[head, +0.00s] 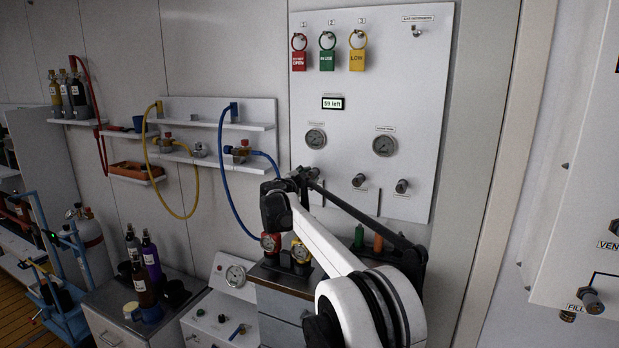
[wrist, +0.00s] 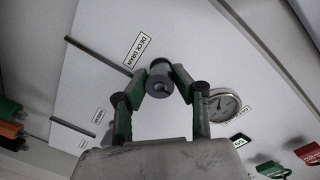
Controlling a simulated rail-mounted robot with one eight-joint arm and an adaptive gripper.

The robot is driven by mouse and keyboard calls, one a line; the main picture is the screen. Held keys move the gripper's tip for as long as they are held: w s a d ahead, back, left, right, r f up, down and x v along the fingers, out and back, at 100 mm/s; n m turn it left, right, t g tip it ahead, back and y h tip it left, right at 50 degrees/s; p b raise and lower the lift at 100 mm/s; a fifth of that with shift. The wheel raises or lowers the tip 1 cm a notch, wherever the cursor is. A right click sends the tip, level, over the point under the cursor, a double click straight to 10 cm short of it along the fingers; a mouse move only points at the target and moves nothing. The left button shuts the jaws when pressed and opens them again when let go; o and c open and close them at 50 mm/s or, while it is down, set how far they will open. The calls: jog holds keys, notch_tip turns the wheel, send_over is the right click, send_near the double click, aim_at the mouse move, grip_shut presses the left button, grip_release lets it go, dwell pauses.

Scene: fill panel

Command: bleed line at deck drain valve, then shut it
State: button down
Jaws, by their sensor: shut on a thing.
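The deck drain valve (wrist: 160,82) is a round grey knob on the white panel, beside a label reading DECK DRAIN (wrist: 138,50) in the wrist view. My gripper (wrist: 160,90) is shut on this knob, with one finger on each side of it. In the head view my gripper (head: 299,180) is at the lower left of the white panel (head: 365,90), and my arm and gripper hide the knob there. Whether the valve is open or shut cannot be told.
Two gauges (head: 384,145) and two other knobs (head: 402,186) are on the panel beside my gripper. A small display (head: 333,103) reads "59 left", below red, green and yellow tags (head: 328,58). A blue hose (head: 222,160) hangs at the left. A drawer cabinet (head: 280,300) stands below.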

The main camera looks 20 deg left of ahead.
jog(key=shift+d+f, duration=0.1)
jog(key=shift+f, duration=0.1)
jog(key=c, duration=1.4)
grip_release()
jog(key=shift+r, duration=0.15)
jog(key=shift+s, duration=0.15)
jog(key=shift+s, duration=0.3)
jog(key=s, duration=1.1)
jog(key=shift+a+r, duration=0.25)
